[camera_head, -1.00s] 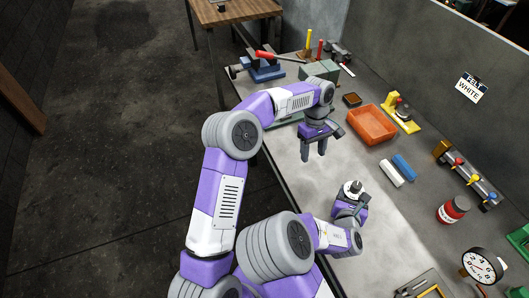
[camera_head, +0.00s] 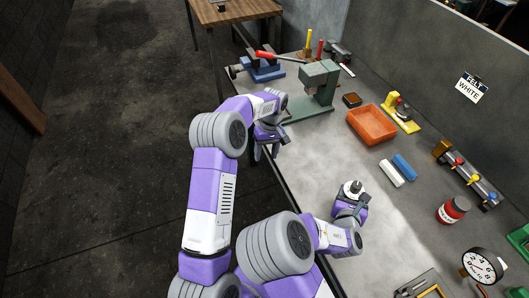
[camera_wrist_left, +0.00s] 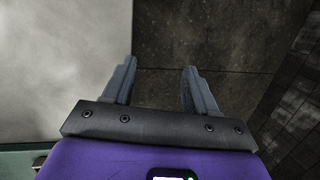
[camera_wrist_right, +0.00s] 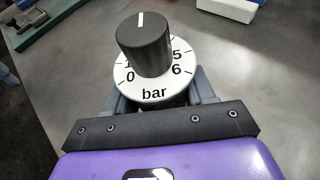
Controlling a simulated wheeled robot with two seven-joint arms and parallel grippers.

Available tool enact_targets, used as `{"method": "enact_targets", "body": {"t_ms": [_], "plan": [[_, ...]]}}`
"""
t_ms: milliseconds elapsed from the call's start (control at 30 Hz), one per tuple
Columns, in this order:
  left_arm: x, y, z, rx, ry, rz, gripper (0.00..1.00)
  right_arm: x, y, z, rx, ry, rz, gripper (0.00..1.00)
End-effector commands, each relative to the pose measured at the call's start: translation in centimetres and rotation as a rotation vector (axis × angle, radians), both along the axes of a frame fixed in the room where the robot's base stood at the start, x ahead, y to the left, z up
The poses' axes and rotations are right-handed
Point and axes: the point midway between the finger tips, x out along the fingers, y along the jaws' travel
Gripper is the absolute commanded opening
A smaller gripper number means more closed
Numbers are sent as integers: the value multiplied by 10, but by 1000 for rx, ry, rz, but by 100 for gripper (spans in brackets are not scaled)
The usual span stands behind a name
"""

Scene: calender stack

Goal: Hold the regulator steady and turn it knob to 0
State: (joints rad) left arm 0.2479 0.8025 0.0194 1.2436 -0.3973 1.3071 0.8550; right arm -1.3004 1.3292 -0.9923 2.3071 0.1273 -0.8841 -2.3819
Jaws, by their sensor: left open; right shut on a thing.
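The regulator (camera_head: 353,187) has a black knob (camera_wrist_right: 143,47) over a white dial (camera_wrist_right: 154,91) marked "bar". In the right wrist view, the knob's white line points to the top of the picture; the dial's 0 is at lower left and 6 at lower right. The knob hides the dial's far part. My right gripper (camera_head: 350,207) is shut on the regulator below the dial, with a finger on each side. My left gripper (camera_head: 266,152) is open and empty by the table's left edge, well apart from the regulator. Its two fingers (camera_wrist_left: 158,80) show spread in the left wrist view.
White and blue blocks (camera_head: 403,167) and an orange tray (camera_head: 371,137) lie behind the regulator. A green press (camera_head: 318,85) stands at the table's far left. A red jar (camera_head: 453,209) and a round clock-like dial (camera_head: 483,265) stand to the right. The tabletop (camera_head: 310,165) between my grippers is clear.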

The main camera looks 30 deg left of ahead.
Motion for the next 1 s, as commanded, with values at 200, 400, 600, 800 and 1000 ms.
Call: {"method": "enact_targets", "body": {"t_ms": [200, 400, 600, 800, 1000], "plan": [[-3, 6, -3, 4, 5, -5, 57, 0, 0, 1, 1, -2, 1, 2], [-2, 6, -2, 3, 4, -5, 56, 0, 0, 1, 1, -2, 1, 2], [-2, 6, -2, 3, 4, -5, 56, 0, 0, 1, 1, -2, 1, 2], [2, -4, -3, -38, -22, -67, 56, 0, 0, 1, 1, -2, 1, 2], [22, -51, 1, -213, -152, -370, 56, 0, 0, 1, 1, -2, 1, 2]]}}
